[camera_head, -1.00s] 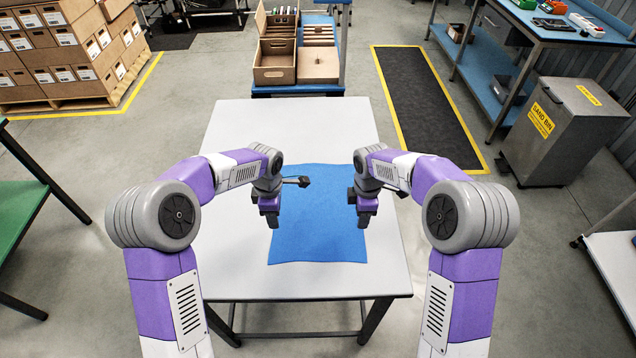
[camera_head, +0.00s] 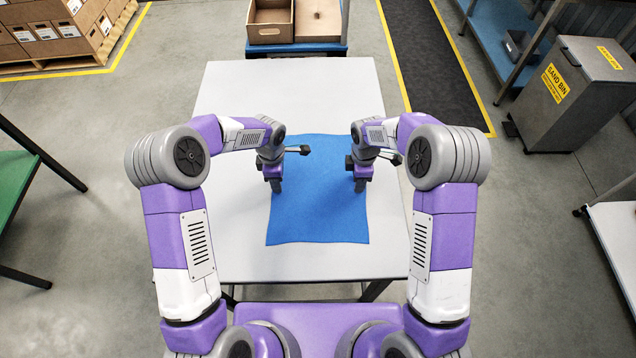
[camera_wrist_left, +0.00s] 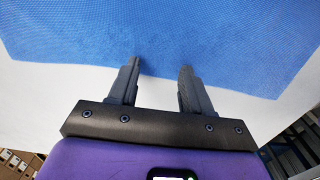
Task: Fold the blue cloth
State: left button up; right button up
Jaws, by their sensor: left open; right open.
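The blue cloth (camera_head: 318,205) lies spread flat and unfolded on the white table. Its near edge and near corners show clearly in the head view. My left gripper (camera_head: 276,186) is over the cloth's left edge, pointing down. In the left wrist view its two fingers (camera_wrist_left: 159,72) are apart with nothing between them, and the cloth (camera_wrist_left: 160,35) fills the far part, its edge near the fingertips. My right gripper (camera_head: 360,186) is over the cloth's right edge, pointing down and open. I cannot tell how high either gripper is above the cloth.
The white table (camera_head: 235,225) is bare around the cloth. A cart with an open brown carton (camera_head: 270,27) stands beyond its far edge. A grey sand bin (camera_head: 575,95) is on the right, and a green table (camera_head: 15,190) on the left.

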pick_arm(q)
jog(key=shift+f, duration=0.3)
pick_arm(e)
jog(key=shift+f, duration=0.3)
pick_arm(q)
grip_shut()
pick_arm(e)
grip_shut()
pick_arm(q)
jog(key=shift+r, duration=0.2)
pick_arm(e)
jog(key=shift+r, duration=0.2)
